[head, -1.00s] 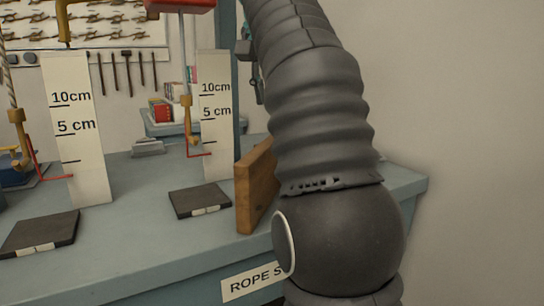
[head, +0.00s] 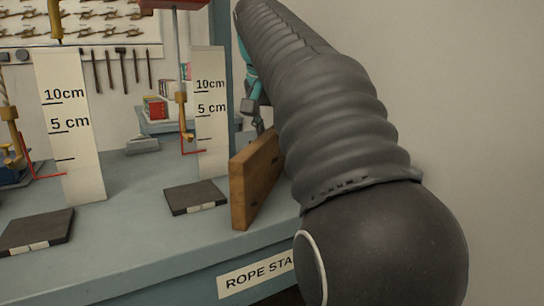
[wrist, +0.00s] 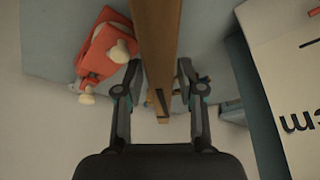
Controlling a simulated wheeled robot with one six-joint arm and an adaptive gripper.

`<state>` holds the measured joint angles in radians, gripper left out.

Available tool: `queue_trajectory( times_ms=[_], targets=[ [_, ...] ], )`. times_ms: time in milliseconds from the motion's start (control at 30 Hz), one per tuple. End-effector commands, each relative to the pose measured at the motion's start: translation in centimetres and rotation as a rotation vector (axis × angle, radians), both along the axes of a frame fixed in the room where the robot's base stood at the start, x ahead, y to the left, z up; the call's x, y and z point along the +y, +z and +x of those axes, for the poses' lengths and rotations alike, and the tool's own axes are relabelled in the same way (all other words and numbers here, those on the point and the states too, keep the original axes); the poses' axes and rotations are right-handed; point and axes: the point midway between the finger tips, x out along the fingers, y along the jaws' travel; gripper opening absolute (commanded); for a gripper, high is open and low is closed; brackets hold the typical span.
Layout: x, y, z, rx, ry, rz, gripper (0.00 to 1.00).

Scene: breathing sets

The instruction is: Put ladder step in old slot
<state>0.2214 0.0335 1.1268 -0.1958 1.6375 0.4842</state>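A wooden board (head: 252,182), which looks like the ladder step, stands upright on its edge near the right end of the blue-grey table (head: 130,235). My gripper (head: 256,118) is just above and behind the board's far end in the head view, partly hidden by my arm. In the wrist view the board (wrist: 156,35) runs between the two spread fingers of my gripper (wrist: 158,68). The fingers look open, one on each side of the board. I cannot tell whether they touch it. No old slot can be made out.
White scale panels (head: 70,125) and (head: 211,110) stand on the table, with dark plates (head: 195,196) and (head: 37,231) in front. A red object (wrist: 105,45) lies left of the board in the wrist view. A wall is close on the right.

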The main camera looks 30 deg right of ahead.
Motion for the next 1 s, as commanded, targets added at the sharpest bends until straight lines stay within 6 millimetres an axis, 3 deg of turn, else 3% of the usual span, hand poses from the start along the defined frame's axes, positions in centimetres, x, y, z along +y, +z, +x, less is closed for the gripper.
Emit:
queue_trajectory(
  times_ms=[200,500,533,667,700,1000],
  targets=[
    [-0.6,-2.5,0.7,0.000,0.000,0.000,0.39],
    [-0.7,-2.9,0.8,-0.001,0.000,0.000,0.39],
    [-0.7,-2.9,0.8,-0.001,0.000,0.000,0.36],
    [-0.7,-2.9,0.8,-0.001,0.000,0.001,0.04],
    [-0.7,-3.0,0.8,-0.001,0.000,0.001,0.00],
    [-0.7,-2.8,0.8,-0.003,0.000,-0.001,0.00]
  ],
)
